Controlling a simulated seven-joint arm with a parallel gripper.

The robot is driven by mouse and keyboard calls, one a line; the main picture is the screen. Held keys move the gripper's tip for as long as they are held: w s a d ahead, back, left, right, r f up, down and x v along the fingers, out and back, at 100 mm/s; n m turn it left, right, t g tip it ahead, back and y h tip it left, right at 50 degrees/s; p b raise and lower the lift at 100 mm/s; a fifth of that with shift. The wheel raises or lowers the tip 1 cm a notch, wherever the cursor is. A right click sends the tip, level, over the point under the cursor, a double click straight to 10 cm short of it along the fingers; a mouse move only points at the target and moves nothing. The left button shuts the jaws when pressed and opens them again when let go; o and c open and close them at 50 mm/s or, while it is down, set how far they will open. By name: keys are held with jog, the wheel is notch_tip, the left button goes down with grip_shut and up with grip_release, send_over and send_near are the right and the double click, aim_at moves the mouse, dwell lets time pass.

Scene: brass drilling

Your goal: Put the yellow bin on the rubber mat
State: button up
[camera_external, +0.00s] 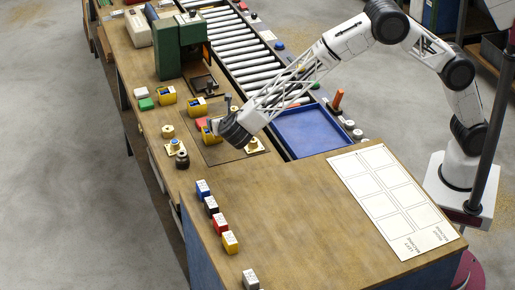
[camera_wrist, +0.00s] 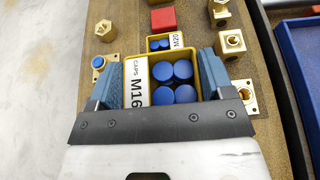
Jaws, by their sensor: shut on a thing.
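My gripper (camera_wrist: 162,78) is shut on a yellow bin (camera_wrist: 140,68) labelled CAPS M16, with one blue-grey finger on each side of it. The bin holds several round blue caps. In the external view my gripper (camera_external: 216,128) is low over the bench, and the held bin (camera_external: 207,137) shows only partly behind it. A thin brown sheet that looks like the rubber mat (camera_external: 212,156) lies on the bench under and around my gripper. I cannot tell whether the held bin touches it.
A smaller yellow bin (camera_wrist: 153,44) marked M20 and a red block (camera_wrist: 163,18) stand just beyond the held bin. Brass fittings (camera_wrist: 231,42) stand at the right. A blue tray (camera_external: 308,130) and a green machine (camera_external: 180,48) are nearby.

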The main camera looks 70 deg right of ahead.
send_over(222, 155)
jog(key=shift+a+f, duration=0.1)
jog(key=shift+f, duration=3.05)
jog(key=shift+f, duration=0.1)
jog(key=shift+f, duration=1.75)
jog(key=shift+f, duration=0.15)
jog(key=o, duration=1)
jog(key=shift+c, duration=0.2)
